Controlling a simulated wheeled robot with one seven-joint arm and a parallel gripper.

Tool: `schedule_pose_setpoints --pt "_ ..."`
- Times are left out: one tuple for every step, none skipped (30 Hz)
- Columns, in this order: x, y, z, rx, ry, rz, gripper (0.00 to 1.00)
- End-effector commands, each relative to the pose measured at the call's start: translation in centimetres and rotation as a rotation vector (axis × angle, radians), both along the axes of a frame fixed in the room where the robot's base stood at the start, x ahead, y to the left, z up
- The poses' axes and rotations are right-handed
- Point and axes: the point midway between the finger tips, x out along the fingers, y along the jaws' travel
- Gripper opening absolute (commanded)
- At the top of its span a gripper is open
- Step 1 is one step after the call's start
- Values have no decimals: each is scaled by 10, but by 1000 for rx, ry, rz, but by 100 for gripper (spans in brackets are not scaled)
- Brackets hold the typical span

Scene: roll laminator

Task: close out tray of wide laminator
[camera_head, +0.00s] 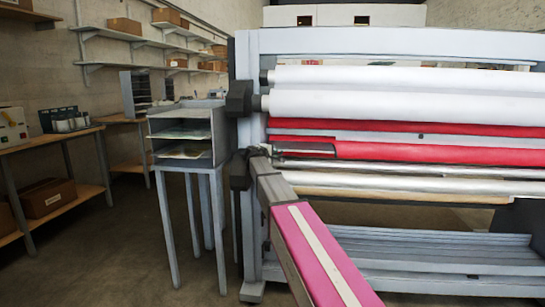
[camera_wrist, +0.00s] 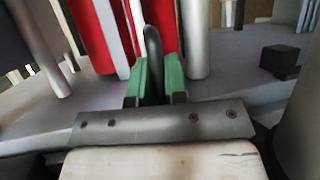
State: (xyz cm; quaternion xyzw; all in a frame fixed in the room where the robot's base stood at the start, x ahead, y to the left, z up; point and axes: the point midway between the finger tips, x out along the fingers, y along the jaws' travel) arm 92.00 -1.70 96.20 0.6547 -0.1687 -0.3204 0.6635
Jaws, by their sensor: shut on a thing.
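The wide laminator (camera_head: 390,40) fills the right of the head view, a grey frame with white, red and silver rollers. A flat grey slatted surface (camera_head: 430,250) lies low between its legs; I cannot tell for sure whether it is the out tray. My arm reaches up to the frame's left upright in the head view, where my gripper is hard to make out. In the wrist view my gripper (camera_wrist: 154,82) has its green fingers shut on a dark curved handle (camera_wrist: 153,42). What the handle joins is hidden behind the fingers.
A small grey stand with paper shelves (camera_head: 185,135) stands close left of the laminator. A wooden bench (camera_head: 50,145) with boxes and small machines lines the left wall, under wall shelves (camera_head: 150,40). The floor between bench and stand is clear.

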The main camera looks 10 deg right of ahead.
Motion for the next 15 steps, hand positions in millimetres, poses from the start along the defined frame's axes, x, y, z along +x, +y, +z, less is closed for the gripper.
schedule_pose_setpoints --pt "4 0 1 -1 -3 5 0" --pt "4 0 1 -1 -3 6 0" --pt "5 0 1 -1 -3 6 17" --pt "5 0 1 -1 -3 6 27" --pt "5 0 1 -1 -3 6 36" --pt "4 0 1 -1 -3 5 38" --pt "4 0 1 -1 -3 5 38" --pt "4 0 1 0 -2 5 38" --pt "4 0 1 0 -2 5 38" --pt "4 0 1 0 -2 5 38" --pt "3 0 1 0 -2 5 38" --pt "3 0 1 0 -2 4 38" --pt "3 0 1 0 -2 4 38" --pt "2 1 1 0 -2 4 38" --pt "0 2 1 0 -2 4 38"
